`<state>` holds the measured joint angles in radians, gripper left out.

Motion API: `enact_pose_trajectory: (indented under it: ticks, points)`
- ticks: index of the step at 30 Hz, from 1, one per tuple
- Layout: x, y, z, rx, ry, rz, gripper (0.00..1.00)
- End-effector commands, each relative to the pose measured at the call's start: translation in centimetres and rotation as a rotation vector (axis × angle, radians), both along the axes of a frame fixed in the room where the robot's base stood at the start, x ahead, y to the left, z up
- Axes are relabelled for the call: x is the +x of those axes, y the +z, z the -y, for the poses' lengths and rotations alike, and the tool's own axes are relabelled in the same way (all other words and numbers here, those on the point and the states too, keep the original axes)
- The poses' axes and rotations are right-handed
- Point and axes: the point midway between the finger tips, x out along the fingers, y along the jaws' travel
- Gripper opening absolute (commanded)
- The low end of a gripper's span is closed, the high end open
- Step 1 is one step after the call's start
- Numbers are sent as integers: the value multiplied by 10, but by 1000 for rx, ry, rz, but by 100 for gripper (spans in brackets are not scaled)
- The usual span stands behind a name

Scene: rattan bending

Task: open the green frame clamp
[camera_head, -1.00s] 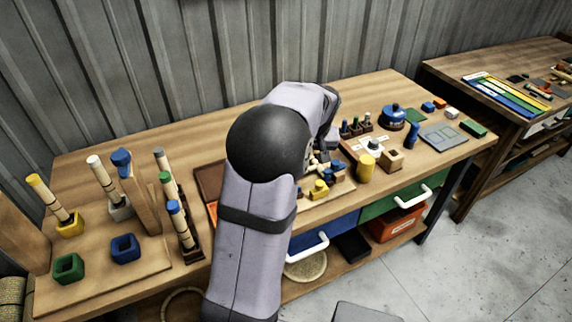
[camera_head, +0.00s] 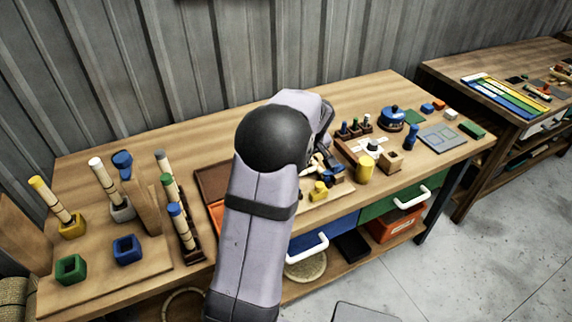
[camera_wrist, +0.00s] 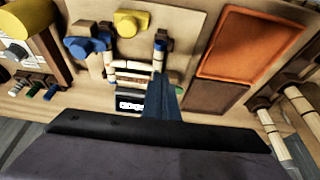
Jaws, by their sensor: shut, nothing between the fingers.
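A small rattan frame (camera_wrist: 132,72) lies on the wooden board, with a yellow clamp (camera_wrist: 131,22) and a blue clamp (camera_wrist: 85,44) beside it. The yellow clamp (camera_head: 318,190) also shows in the head view. I cannot make out the green frame clamp for certain; the arm and gripper cover part of the frame area. My gripper (camera_wrist: 165,88) is shut and empty, pointing down close to the frame's near side. In the head view my arm hides most of the gripper.
An orange-and-brown tray (camera_wrist: 236,42) lies beside the board. A yellow cylinder (camera_head: 365,169) and a wooden block (camera_head: 389,161) stand right of the frame. The back of the bench is clear.

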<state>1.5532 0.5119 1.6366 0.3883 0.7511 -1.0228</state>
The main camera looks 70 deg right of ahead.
Motion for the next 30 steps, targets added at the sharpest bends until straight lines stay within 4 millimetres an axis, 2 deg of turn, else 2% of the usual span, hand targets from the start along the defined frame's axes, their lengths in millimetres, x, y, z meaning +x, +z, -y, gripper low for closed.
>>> enact_pose_trajectory:
  ticks: [10,12,19,30]
  points:
    - [17,-58,15,5,-1,0,0]
    - [24,-52,24,0,1,-1,0]
    - [39,-54,39,1,0,-1,0]
    - [44,-56,44,1,-2,1,0]
